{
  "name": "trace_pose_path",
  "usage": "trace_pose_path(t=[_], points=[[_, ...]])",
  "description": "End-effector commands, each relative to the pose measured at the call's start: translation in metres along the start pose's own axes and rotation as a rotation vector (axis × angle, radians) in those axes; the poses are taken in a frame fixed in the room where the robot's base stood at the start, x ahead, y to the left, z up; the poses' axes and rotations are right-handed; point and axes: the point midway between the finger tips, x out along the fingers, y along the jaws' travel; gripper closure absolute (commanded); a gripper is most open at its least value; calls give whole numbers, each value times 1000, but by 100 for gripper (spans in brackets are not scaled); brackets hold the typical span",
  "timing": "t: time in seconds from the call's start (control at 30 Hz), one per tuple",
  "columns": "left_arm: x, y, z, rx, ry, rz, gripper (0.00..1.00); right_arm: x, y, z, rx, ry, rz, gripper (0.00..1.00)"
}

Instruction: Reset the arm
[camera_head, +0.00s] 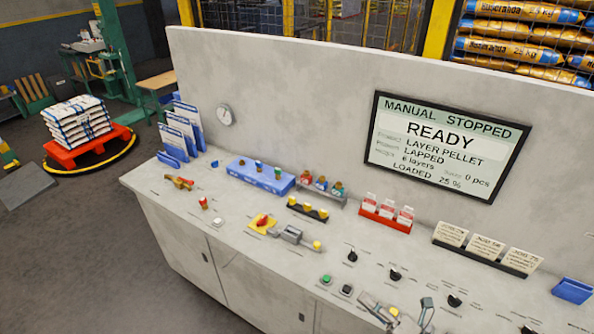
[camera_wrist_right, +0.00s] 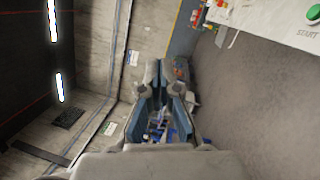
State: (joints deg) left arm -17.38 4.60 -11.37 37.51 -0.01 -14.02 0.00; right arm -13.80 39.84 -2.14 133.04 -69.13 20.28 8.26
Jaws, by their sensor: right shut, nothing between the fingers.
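My right gripper (camera_head: 398,313) shows in part at the bottom edge of the head view, low in front of the console (camera_head: 240,272). It also shows in the right wrist view (camera_wrist_right: 166,82), shut with nothing held. The console's top carries knobs, buttons and card holders. My left gripper is in neither view.
A screen (camera_head: 446,146) on the upright panel reads "MANUAL STOPPED" and "READY". A blue rack (camera_head: 261,176), a red card holder (camera_head: 384,220) and a black card holder (camera_head: 480,258) stand on the console. A red pallet (camera_head: 88,148) with stacked sacks is at far left. Open floor (camera_head: 100,235) lies left of the console.

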Motion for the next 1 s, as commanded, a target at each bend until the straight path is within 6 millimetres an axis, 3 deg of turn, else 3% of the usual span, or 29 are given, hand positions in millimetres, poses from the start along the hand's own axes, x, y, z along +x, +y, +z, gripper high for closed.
trace_pose_path(t=[0.07,0.17,0.23,0.3,0.4,0.5,0.7,0.9,1.0], points=[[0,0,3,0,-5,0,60,-6,5,24,174,-208,77,100],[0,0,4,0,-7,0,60,-31,-13,60,448,-539,125,100],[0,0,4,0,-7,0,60,-59,-45,74,652,-773,105,100],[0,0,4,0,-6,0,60,-90,-87,70,859,-995,39,100],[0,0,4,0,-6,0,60,-129,-144,35,1126,-1253,-119,100],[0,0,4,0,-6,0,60,-154,-179,-9,1318,-1410,-282,100],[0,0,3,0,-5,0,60,-182,-209,-94,1572,-1569,-587,100],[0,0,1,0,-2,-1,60,-199,-210,-171,1755,-1631,-887,100],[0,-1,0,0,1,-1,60,-200,-250,-173,1742,-1641,-898,100]])
